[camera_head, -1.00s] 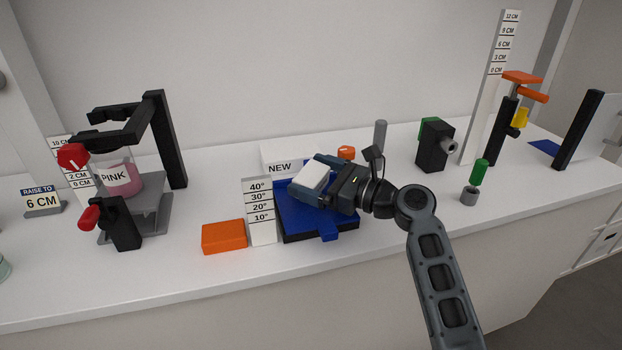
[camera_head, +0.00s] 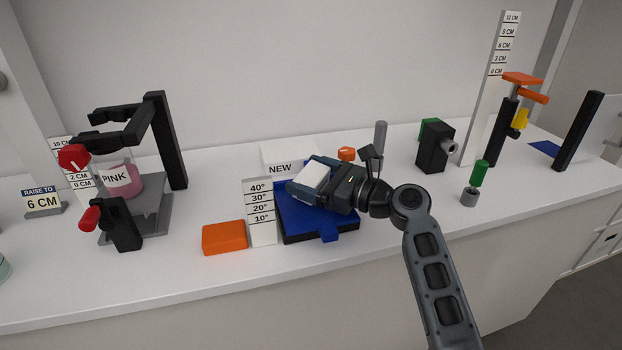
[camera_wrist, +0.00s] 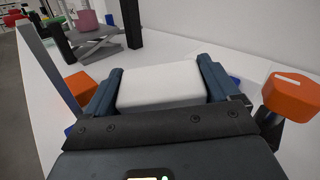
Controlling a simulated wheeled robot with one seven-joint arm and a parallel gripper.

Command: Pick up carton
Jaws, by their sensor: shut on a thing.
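The carton is a white block (camera_head: 311,175) held over the blue tilting plate (camera_head: 298,221), and it also shows large in the wrist view (camera_wrist: 160,86). My gripper (camera_head: 313,178) is shut on it, with a blue-grey finger along each side, as the wrist view shows (camera_wrist: 161,88). From the head view I cannot tell whether the carton touches the plate or hangs just above it. The gripper hides part of the plate behind it.
A white angle scale (camera_head: 260,226) and an orange block (camera_head: 224,237) stand left of the plate. A white "NEW" sign (camera_head: 280,164) and an orange knob (camera_head: 346,154) are behind. A black stand (camera_head: 160,140) with a pink beaker (camera_head: 120,180) stands farther left.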

